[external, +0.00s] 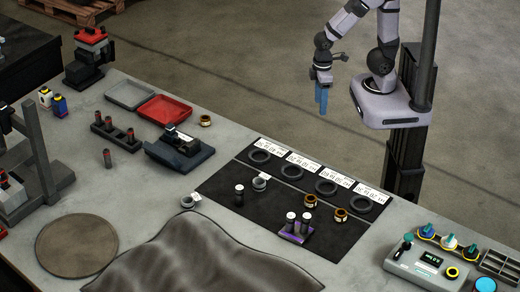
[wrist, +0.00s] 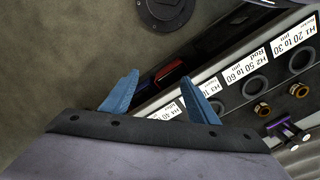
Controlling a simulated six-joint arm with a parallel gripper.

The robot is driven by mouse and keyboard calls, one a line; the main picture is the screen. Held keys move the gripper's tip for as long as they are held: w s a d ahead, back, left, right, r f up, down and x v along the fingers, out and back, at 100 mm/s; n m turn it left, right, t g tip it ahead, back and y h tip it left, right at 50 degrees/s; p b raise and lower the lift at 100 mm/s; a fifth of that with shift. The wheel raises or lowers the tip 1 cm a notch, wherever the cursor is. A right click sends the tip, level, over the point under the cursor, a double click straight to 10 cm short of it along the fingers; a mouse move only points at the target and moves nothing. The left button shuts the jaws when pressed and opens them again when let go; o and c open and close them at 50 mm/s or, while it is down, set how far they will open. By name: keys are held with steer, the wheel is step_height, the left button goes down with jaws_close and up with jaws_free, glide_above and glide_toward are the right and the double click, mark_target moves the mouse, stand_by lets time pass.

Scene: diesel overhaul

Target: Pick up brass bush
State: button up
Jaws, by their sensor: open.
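Several brass bushes show as short gold rings. One bush (external: 205,121) stands alone on the bench beside the red tray. Another bush (external: 310,201) and a third bush (external: 341,214) sit on the black mat (external: 222,190). Two brass bushes also show at the right of the wrist view, one lower (wrist: 262,109) and one higher (wrist: 299,90). My gripper (external: 321,112) hangs with blue fingers down, high and beyond the bench's far edge, apart from all the bushes. In the wrist view its fingers (wrist: 163,80) are spread with nothing between them.
Black rings (external: 326,187) lie by white labels (external: 303,163) on the mat. A purple holder (external: 296,236) with pale-topped pins stands near the bushes. A red tray (external: 165,108), grey tray (external: 130,94) and blue-grey fixture (external: 180,148) stand left. A crumpled cloth (external: 200,258) covers the front.

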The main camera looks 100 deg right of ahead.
mark_target(205, 118)
steer(key=w+d+f+t+b, duration=0.2)
steer(key=w+f+t+b, duration=0.1)
steer(key=w, duration=0.6)
steer(key=w+d+f+m+t+h+b, duration=0.1)
steer(key=w+d+f+t+b, duration=0.2)
steer(key=w+f+b, duration=0.3)
steer(key=w+d+f+t+b, duration=0.3)
steer(key=w+b, duration=0.4)
steer(key=w, duration=0.5)
steer(key=shift+w+f+t+h, duration=0.25)
steer(key=shift+f+t+h, duration=0.05)
steer(key=shift+f+t, duration=0.6)
steer(key=w+d+t+b, duration=0.1)
steer(key=w+b, duration=0.1)
steer(key=w+d+f+t+h+b, duration=0.1)
steer(key=w+d+t+b, duration=0.1)
steer(key=w+d+m+t+b, duration=0.1)
steer(key=w+b, duration=0.1)
steer(key=shift+d+f+t, duration=0.15)
steer(key=shift+t, duration=0.25)
steer(key=shift+w+d+t+h+b, duration=0.3)
steer(key=shift+d+t+b, duration=0.2)
steer(key=shift+w+d+r, duration=0.1)
steer(key=shift+d+r, duration=0.05)
steer(key=shift+r, duration=0.2)
